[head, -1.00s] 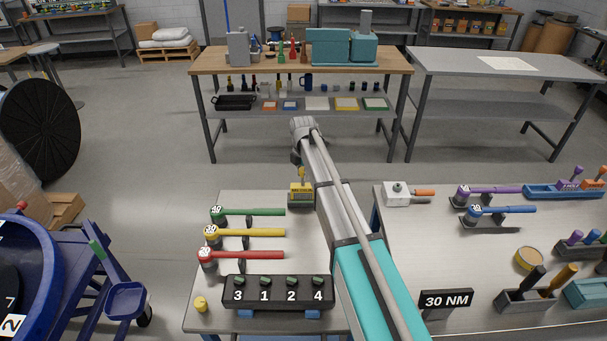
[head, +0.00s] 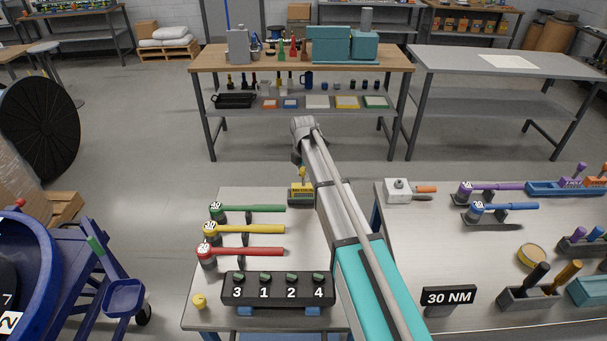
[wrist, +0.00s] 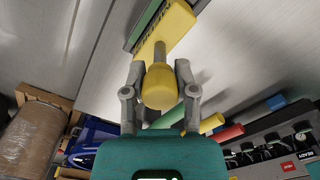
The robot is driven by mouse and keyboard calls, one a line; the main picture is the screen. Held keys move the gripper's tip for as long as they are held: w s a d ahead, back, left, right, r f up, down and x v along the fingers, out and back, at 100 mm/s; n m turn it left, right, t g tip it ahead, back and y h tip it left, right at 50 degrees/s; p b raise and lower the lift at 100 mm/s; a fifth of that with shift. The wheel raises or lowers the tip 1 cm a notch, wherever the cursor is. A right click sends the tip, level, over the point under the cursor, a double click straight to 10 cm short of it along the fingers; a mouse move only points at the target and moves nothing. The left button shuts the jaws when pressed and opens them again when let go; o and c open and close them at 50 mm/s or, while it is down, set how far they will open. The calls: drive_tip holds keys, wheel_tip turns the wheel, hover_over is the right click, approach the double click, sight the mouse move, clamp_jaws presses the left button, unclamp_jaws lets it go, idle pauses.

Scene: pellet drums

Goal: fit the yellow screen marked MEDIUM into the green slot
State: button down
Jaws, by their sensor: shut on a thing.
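The yellow screen (head: 301,187) is at the far right end of the near left table in the head view, partly beside my arm. In the wrist view the yellow screen (wrist: 180,24) shows dark lettering, seen at a slant, and a rounded yellow knob handle. My gripper (wrist: 160,72) is shut on this handle, one finger on each side. A green strip (wrist: 146,22), apparently the green slot, runs close along the screen's left side. In the head view a dark greenish block (head: 301,199) sits right under the screen. I cannot tell how deep the screen sits in it.
Green, yellow and red torque wrenches (head: 245,229) lie on stands on the same table. A black block numbered 3 1 2 4 (head: 277,292) and a small yellow knob (head: 199,301) are nearer. A second table (head: 460,260) with tools stands right.

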drive_tip(key=shift+f+b, duration=0.35)
drive_tip(key=shift+f, duration=0.05)
drive_tip(key=shift+c, duration=1.5)
unclamp_jaws()
drive_tip(key=shift+r, duration=0.1)
wheel_tip(320, 180, up, 9)
drive_tip(key=p, duration=0.9)
drive_tip(key=shift+r, duration=0.15)
drive_tip(key=shift+p, duration=0.3)
